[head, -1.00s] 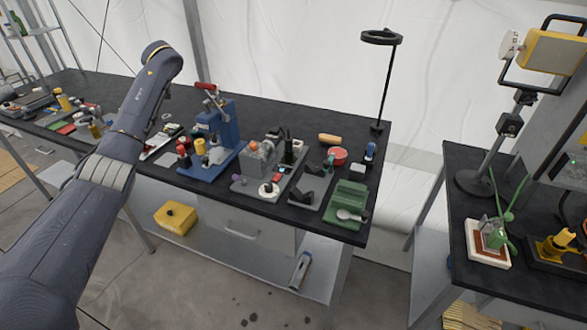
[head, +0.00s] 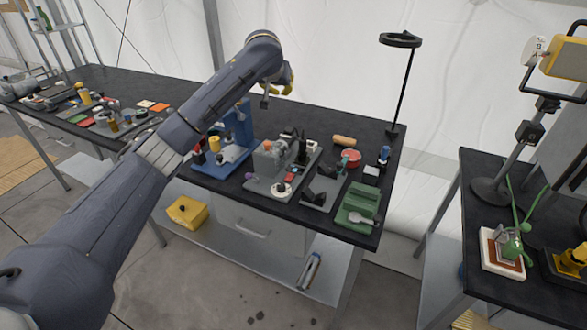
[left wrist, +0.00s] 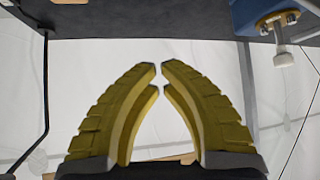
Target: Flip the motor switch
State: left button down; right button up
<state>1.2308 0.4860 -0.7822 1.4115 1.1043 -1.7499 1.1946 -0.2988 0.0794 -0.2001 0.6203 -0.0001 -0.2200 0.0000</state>
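A grey motor unit (head: 267,156) with an orange part stands on a grey base plate (head: 255,187) near the middle of the black table. A small red piece (head: 292,174), which looks like a switch, sits on that plate beside a round white part with a dark centre (head: 281,188). My left gripper (head: 289,85) is raised above and behind the motor unit and holds nothing that shows. In the left wrist view its yellow fingers (left wrist: 159,70) lean together, tips nearly meeting, with nothing between them. My right gripper is not in view.
A blue press (head: 236,135) stands left of the motor unit, partly behind my left arm. A green tray (head: 355,205) with a spoon, a red round container (head: 351,156) and a tall lamp (head: 400,80) are to the right. A second table (head: 500,290) stands further right.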

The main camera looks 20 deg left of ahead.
pick_arm(q)
jog(key=s+d+f+m+g, duration=0.1)
jog(key=s+d+f+g, duration=0.2)
jog(key=s+f, duration=0.2)
jog(key=s+d+f+m+g+h, duration=0.1)
jog(key=s+d+f+m+g, duration=0.1)
jog(key=s+f, duration=0.4)
jog(key=shift+s+d+g+h, duration=0.35)
jog(key=shift+s+d, duration=0.2)
jog(key=shift+s, duration=0.5)
send_over(295, 173)
jog(key=s, duration=0.2)
jog(key=f, duration=1.1)
jog(key=shift+w+a, duration=0.15)
jog(key=shift+w, duration=0.05)
jog(key=shift+x, duration=1.15)
jog(key=shift+s, duration=0.2)
jog(key=shift+w+f, duration=0.15)
jog(key=shift+f, duration=0.45)
jog(key=shift+r, duration=0.2)
